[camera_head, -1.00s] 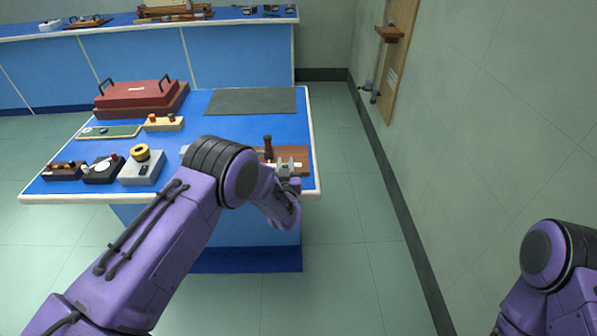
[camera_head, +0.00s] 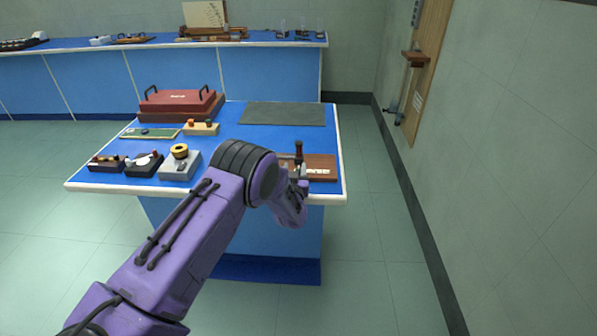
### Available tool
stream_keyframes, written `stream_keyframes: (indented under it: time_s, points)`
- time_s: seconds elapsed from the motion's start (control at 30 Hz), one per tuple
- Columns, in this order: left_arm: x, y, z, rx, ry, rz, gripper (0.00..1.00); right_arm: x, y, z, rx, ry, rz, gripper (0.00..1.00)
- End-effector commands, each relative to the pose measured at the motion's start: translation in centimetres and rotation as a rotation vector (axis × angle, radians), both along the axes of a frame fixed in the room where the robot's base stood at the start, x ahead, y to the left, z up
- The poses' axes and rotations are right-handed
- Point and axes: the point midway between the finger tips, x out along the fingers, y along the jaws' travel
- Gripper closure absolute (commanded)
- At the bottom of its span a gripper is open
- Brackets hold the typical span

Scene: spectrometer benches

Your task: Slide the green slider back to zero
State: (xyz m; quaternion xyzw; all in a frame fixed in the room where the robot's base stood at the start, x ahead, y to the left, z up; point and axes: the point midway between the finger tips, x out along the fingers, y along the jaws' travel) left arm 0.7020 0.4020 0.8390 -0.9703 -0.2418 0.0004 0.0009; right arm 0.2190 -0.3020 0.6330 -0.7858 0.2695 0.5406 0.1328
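I cannot make out a green slider in this view. A flat board with a green face (camera_head: 150,133) lies at the left of the blue bench, with a small dark piece on it. My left gripper (camera_head: 298,172) is small and partly hidden by my purple wrist at the bench's front right. It is close to a brown wooden base (camera_head: 322,168) with an upright dark-handled post (camera_head: 298,152). I cannot tell whether it touches them or how its fingers stand. My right gripper is out of view.
The blue bench (camera_head: 240,136) also holds a red case (camera_head: 180,101), a dark mat (camera_head: 283,114), a block with knobs (camera_head: 201,128) and several small instruments (camera_head: 179,163) at the front left. A wooden wall panel (camera_head: 424,75) hangs at the right. Floor right of the bench is clear.

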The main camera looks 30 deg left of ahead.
Motion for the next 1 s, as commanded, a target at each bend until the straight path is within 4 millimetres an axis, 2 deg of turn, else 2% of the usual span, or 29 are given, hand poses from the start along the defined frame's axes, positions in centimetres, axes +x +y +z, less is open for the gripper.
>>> stream_keyframes:
  time_s: [0.33,0.43,0.57,0.8,1.0]
  points:
    - [0.3,-0.6,0.0,-0.001,0.0,-0.01,0.53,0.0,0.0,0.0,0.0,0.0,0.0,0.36]
    - [-0.2,-1.0,0.0,-0.001,0.0,-0.011,0.53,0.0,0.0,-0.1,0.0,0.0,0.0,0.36]
    - [-2.4,-2.0,-0.1,0.0,0.001,-0.011,0.53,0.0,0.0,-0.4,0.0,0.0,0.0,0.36]
    - [-7.4,-4.5,-0.1,0.001,0.002,-0.009,0.53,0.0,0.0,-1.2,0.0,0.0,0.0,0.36]
    - [-9.1,-5.3,0.0,0.0,0.0,-0.006,0.53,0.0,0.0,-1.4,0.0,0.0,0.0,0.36]
